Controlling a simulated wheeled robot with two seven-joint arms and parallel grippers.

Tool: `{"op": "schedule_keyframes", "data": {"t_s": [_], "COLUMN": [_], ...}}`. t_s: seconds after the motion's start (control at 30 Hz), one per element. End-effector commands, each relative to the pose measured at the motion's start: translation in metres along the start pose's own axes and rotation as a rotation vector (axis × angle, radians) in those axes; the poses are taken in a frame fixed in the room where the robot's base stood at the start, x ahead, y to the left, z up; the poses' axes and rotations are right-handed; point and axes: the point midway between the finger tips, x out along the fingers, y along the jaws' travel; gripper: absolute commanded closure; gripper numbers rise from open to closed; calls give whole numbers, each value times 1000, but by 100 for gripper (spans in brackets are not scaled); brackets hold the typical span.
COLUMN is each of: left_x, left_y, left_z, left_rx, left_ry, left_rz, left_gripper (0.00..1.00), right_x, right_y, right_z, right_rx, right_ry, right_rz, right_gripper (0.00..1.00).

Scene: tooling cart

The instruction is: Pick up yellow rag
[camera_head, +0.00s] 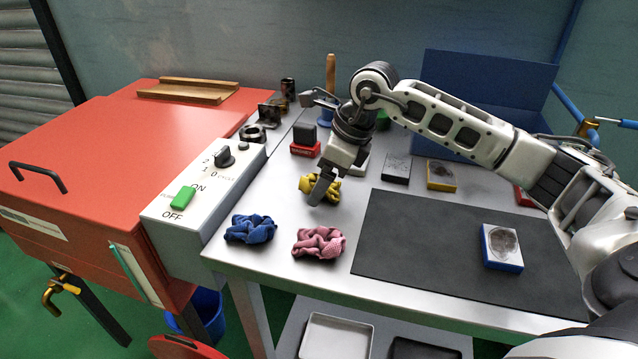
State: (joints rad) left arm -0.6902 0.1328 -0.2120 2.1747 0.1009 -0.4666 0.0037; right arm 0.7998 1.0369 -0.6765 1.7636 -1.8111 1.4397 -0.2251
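The yellow rag (333,191) is a crumpled cloth on the metal cart top, behind the pink rag. My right gripper (319,190) reaches in from the right and points down at the yellow rag. One dark finger crosses in front of the rag, with yellow showing on both sides of it. The other finger is hidden, so I cannot tell whether the gripper is closed on the rag. The rag appears at table level. My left gripper is not in view.
A blue rag (250,229) and a pink rag (319,242) lie near the front left edge. A black mat (430,240) holds a blue-and-white box (502,246). A switch box (205,195) stands left. Several small boxes and tools stand behind.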

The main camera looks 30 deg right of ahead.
Motion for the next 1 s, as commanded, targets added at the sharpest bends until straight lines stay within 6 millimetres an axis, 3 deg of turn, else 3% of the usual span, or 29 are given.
{"op": "schedule_keyframes", "data": {"t_s": [0.3,0.47,1.0], "left_x": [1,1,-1], "left_y": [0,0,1], "left_z": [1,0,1], "left_rx": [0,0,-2], "left_ry": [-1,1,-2], "left_rz": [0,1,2], "left_gripper": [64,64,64], "right_x": [6,6,3], "right_y": [0,0,0], "right_z": [0,0,1], "right_rx": [-1,0,0], "right_ry": [-1,-1,-2], "right_rz": [-1,-1,-2], "right_gripper": [22,67,69]}}
